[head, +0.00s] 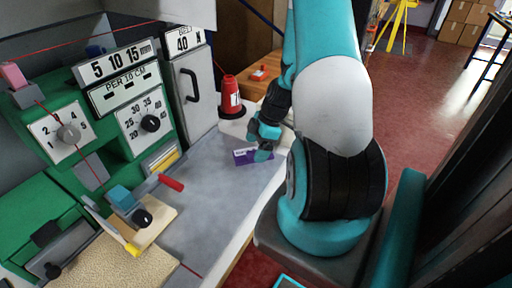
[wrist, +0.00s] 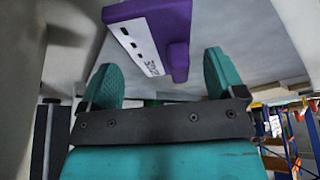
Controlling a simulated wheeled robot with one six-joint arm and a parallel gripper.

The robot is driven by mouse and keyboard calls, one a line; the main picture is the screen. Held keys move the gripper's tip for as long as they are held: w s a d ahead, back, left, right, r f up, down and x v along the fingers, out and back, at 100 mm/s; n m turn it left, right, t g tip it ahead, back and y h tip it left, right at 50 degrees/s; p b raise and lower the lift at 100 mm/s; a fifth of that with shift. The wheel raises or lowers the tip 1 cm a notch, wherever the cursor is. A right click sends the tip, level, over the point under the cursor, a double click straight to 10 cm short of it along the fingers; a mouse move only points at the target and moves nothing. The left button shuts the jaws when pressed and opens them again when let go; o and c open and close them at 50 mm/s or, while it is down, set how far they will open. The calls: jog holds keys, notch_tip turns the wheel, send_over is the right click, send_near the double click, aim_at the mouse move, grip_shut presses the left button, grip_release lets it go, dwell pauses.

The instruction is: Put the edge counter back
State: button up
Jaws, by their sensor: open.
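A purple block with a white, marked face, which looks like the edge counter (head: 254,156), lies on the grey worktop. In the wrist view the edge counter (wrist: 152,38) shows its white strip with small dark windows and a purple stub on one side. My gripper (head: 264,143) is low over the worktop at the counter. In the wrist view my gripper (wrist: 160,68) has its two teal fingers spread, with the counter just beyond and partly between the tips. I see no grip on it. The counter's place to go back to cannot be told.
A green machine (head: 105,130) with dials and number plates stands at the left. A red cone-shaped thing (head: 231,95) stands behind my gripper. The worktop's middle (head: 210,205) is clear.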

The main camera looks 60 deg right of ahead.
jog(key=v, duration=1.1)
jog(key=shift+r, duration=0.1)
